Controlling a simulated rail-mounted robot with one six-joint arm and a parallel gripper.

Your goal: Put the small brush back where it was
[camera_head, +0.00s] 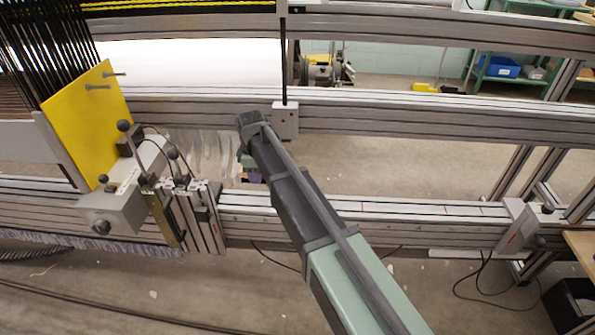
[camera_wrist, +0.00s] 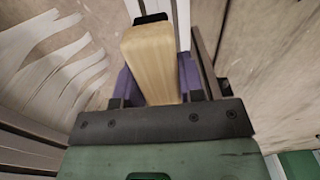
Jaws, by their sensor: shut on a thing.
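The small brush (camera_wrist: 150,60) shows in the wrist view as a pale wooden block with a black end at its far tip. My gripper (camera_wrist: 158,80) is shut on it, with a purple finger on each side. In the head view my gripper (camera_head: 249,162) is in the middle of the picture, in front of the gap between the upper and lower metal rails. There the arm hides most of the gripper, and I cannot make out the brush.
A yellow plate (camera_head: 88,125) with dark threads above it stands left of my gripper, beside a metal clamp block (camera_head: 115,208). The lower rail (camera_head: 400,225) runs behind my arm. White strips (camera_wrist: 55,50) hang at left in the wrist view. Concrete floor shows below.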

